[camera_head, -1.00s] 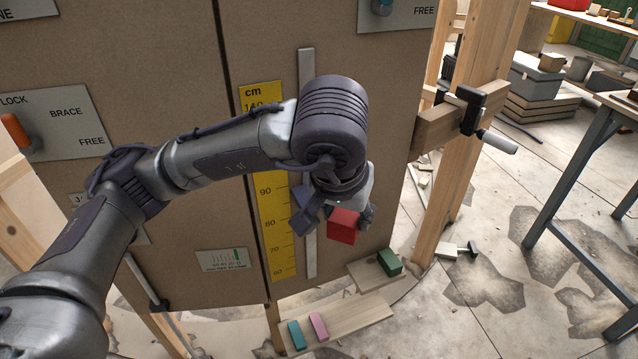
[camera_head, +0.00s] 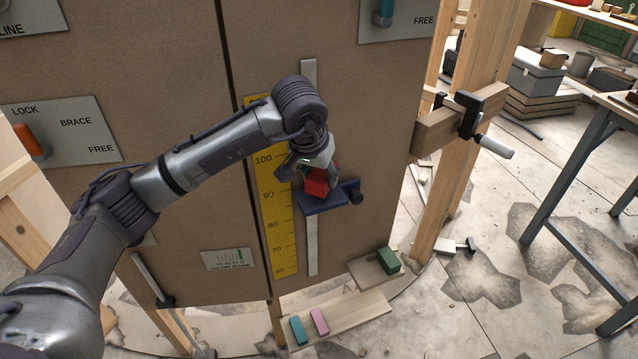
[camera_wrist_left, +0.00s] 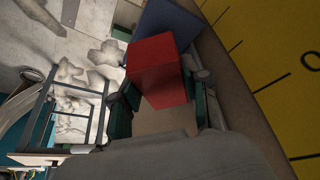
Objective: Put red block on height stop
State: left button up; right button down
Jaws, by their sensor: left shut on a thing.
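The red block (camera_head: 317,182) is held by my left gripper (camera_head: 322,174), which is shut on it, at the height stop (camera_head: 325,201). The height stop is a dark blue ledge with a black knob on a vertical metal rail beside the yellow cm scale. In the head view the block is at or just above the ledge's left part; I cannot tell if it touches. In the left wrist view the red block (camera_wrist_left: 157,70) sits between the fingers, with the blue ledge (camera_wrist_left: 170,22) beyond it. My right gripper is not in view.
The yellow scale (camera_head: 277,215) and metal rail (camera_head: 312,245) run down the brown panel (camera_head: 180,60). Low boards below hold a green block (camera_head: 388,260), a teal block (camera_head: 298,330) and a pink block (camera_head: 319,321). A clamp (camera_head: 468,115) grips the wooden post at right.

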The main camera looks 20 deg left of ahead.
pick_arm(q)
notch_tip(320, 180, down, 3)
jog(key=shift+s+r, duration=0.1)
jog(key=shift+r, duration=0.05)
jog(key=shift+w+a+f+p, duration=0.1)
jog(key=shift+w+f+p, duration=0.15)
jog(key=shift+p, duration=0.3)
jog(key=shift+f, duration=0.15)
jog(key=shift+f+b, duration=0.25)
jog(key=shift+b, duration=0.15)
jog(key=o, duration=1.1)
jog(key=shift+r, duration=0.1)
jog(key=shift+o, duration=0.2)
